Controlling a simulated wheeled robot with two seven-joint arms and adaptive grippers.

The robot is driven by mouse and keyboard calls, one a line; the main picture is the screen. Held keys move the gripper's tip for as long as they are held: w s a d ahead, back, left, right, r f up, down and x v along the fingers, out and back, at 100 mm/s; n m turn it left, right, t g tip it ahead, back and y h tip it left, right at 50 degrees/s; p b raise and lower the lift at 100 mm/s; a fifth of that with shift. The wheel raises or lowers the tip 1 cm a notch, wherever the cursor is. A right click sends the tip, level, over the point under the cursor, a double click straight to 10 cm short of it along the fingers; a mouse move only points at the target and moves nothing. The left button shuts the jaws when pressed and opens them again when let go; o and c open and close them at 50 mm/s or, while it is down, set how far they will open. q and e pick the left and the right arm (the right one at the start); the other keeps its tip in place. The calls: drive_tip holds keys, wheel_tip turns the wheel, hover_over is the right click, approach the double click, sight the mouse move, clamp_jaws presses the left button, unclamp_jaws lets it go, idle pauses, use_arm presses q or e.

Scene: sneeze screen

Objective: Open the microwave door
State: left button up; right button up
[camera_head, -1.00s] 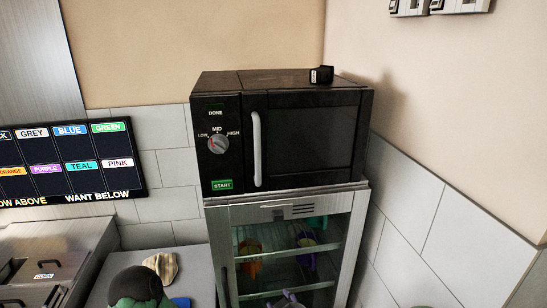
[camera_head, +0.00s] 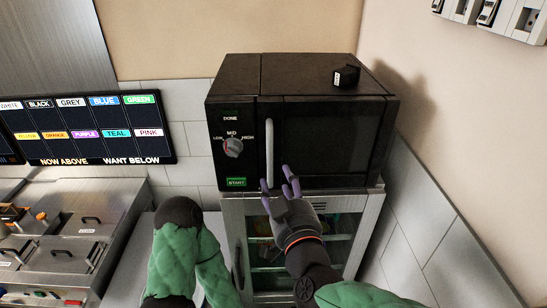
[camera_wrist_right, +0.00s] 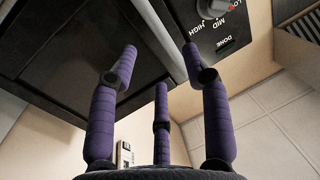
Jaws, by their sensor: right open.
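The black microwave (camera_head: 310,75) stands on a glass-fronted cabinet, and its door (camera_head: 325,140) is shut. The pale vertical handle (camera_head: 269,140) is on the left edge of the door, beside the control panel. My right gripper (camera_head: 277,177), with purple fingers, is open at the lower end of the handle. In the right wrist view the fingers (camera_wrist_right: 160,58) are spread, with the handle (camera_wrist_right: 158,35) running diagonally between the two outer ones. I cannot tell whether they touch it. My left arm shows at lower left, but its gripper is not in view.
The control panel has a dial (camera_head: 233,147) and a green START button (camera_head: 236,182). A small black object (camera_head: 346,76) sits on top of the microwave. A wall stands close on the right. The glass-fronted cabinet (camera_head: 369,215) is below, and a colour-label screen (camera_head: 85,128) is at left.

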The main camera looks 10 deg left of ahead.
hover_over(272, 185)
drive_tip(key=shift+w+a+p, duration=0.1)
drive_tip(key=shift+w+p, duration=0.3)
drive_tip(key=shift+w, duration=0.05)
clamp_jaws()
